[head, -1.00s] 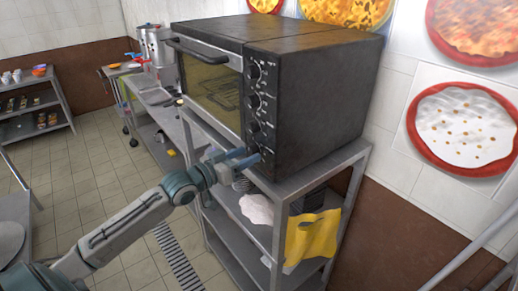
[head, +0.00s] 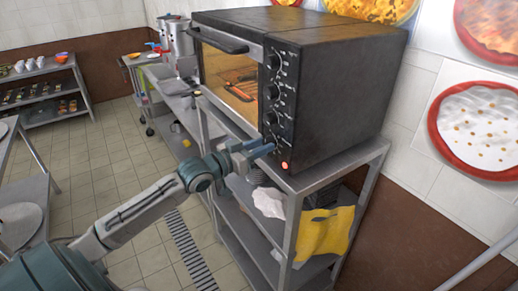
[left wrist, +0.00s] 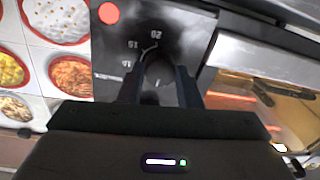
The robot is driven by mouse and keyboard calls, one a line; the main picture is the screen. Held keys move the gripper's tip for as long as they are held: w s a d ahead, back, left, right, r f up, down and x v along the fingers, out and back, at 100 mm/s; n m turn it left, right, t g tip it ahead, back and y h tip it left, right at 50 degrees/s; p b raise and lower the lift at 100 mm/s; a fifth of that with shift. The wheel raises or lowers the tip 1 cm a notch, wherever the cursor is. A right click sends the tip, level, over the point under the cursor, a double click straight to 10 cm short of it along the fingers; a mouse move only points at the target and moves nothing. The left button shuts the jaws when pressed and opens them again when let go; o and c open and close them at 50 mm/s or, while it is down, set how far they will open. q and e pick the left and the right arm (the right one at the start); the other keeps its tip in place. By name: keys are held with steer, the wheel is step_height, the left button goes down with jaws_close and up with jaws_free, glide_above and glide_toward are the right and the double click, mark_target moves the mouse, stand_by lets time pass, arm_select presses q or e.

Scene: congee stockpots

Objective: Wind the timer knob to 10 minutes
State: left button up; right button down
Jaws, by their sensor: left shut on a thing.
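The black toaster oven (head: 330,85) stands on a metal rack, with a column of knobs on its front panel. My left gripper (head: 266,148) is at the lowest knob, the timer knob, which it mostly hides in the head view. In the left wrist view the gripper (left wrist: 158,88) is shut on the dark timer knob (left wrist: 158,73), one finger on each side. Dial marks 15 and 20 show upside down beside it; the pointer is hard to make out. A red lamp (head: 284,165) glows below the knob. My right gripper is not in view.
The oven's glass door (head: 228,80) is closed and its inside is lit. The metal rack (head: 300,182) below holds a yellow cloth (head: 325,230) and a white cloth (head: 268,202). Steel pots (head: 178,42) stand behind at the left. The tiled floor at left is open.

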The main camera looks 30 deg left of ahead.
arm_select(q)
steer(key=m+b, duration=1.1)
steer(key=shift+a+f+m+h+b, duration=0.1)
steer(key=shift+a+m+h+b, duration=0.05)
steer(key=shift+m+h+b, duration=0.2)
steer(key=shift+w+m+b, duration=0.1)
steer(key=shift+m+b, duration=0.25)
steer(key=shift+m, duration=0.8)
steer(key=shift+r+m+h, duration=0.2)
steer(key=shift+m+h, duration=0.05)
steer(key=shift+m, duration=0.85)
steer(key=shift+r, duration=0.1)
